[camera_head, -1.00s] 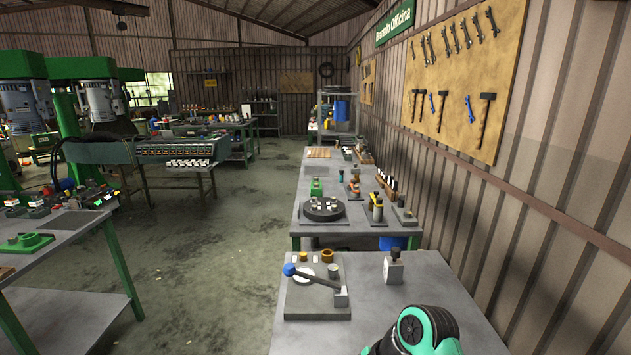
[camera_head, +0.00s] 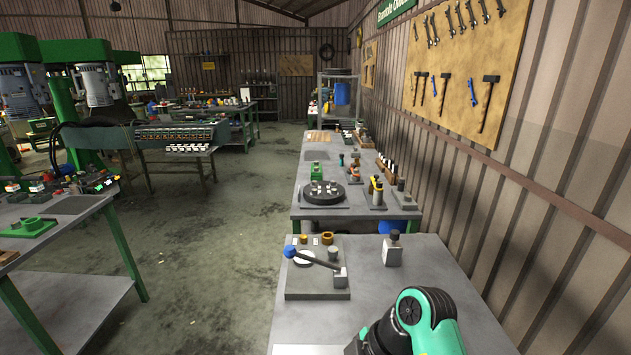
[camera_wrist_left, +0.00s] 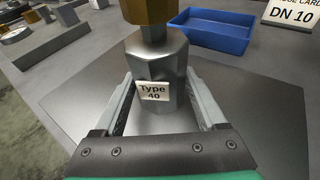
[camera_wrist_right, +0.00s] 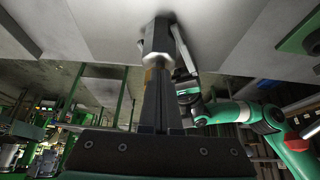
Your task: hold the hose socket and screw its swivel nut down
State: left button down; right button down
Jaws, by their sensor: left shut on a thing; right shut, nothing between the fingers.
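The hose socket (camera_wrist_left: 150,70) is a grey metal hexagonal body with a "Type 40" label, standing upright in the left wrist view. Its brass swivel nut (camera_wrist_left: 148,12) sits above the body, cut off by the top edge. My left gripper (camera_wrist_left: 158,92) is shut on the body, one finger on each side. In the right wrist view the socket's grey body (camera_wrist_right: 158,40) shows beyond my right gripper (camera_wrist_right: 156,75). The right fingers are shut together, with a brass part partly hidden beside their tips. I cannot tell whether they touch it. Neither gripper shows in the head view.
A blue tray (camera_wrist_left: 218,30) and a "DN 10" card (camera_wrist_left: 292,13) lie behind the socket. In the head view a plate fixture (camera_head: 318,283) with a blue-knobbed lever and a grey block (camera_head: 392,250) stand on the bench. A ribbed wall borders the right side.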

pick_arm(q)
jog(key=shift+f, duration=0.1)
pick_arm(e)
jog(key=shift+d, duration=0.25)
notch_tip(320, 180, up, 6)
dwell(0.4)
pick_arm(q)
grip_release()
pick_arm(e)
jog(key=shift+d, duration=0.1)
